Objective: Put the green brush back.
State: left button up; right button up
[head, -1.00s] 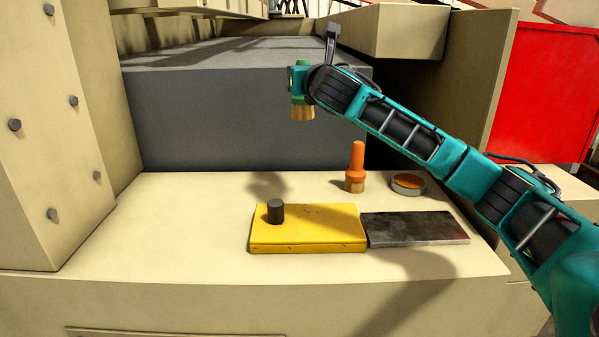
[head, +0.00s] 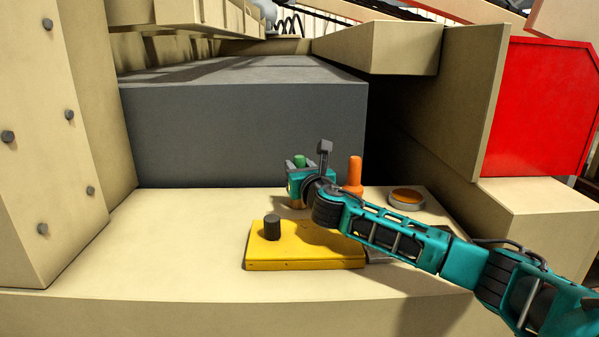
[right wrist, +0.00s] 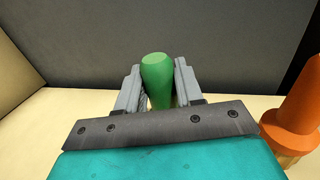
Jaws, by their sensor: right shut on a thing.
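The green brush (head: 299,160) is upright between the jaws of my right gripper (head: 301,170). In the right wrist view its green handle (right wrist: 157,80) stands between the two grey fingers (right wrist: 158,92), which are shut on it. A little of its tan lower end shows beneath the gripper in the head view, just behind the yellow block (head: 300,258). I cannot tell whether it touches the bench. An orange brush (head: 354,174) stands to the right of the gripper and also shows in the right wrist view (right wrist: 302,100). My left gripper is not in view.
A round tin with orange contents (head: 406,198) stands right of the orange brush. The yellow block has a dark knob (head: 272,228). A dark metal plate (head: 380,256) is mostly hidden by my arm. A grey block (head: 240,135) rises behind; the bench (head: 170,240) is clear at left.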

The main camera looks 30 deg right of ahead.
jog(key=shift+f, duration=0.1)
jog(key=o, duration=0.6)
jog(key=shift+f, duration=0.1)
jog(key=o, duration=0.4)
jog(key=shift+o, duration=0.2)
jog(key=shift+s+r, duration=0.1)
jog(key=shift+r, duration=0.15)
jog(key=v, duration=1.2)
jog(key=shift+a, duration=0.1)
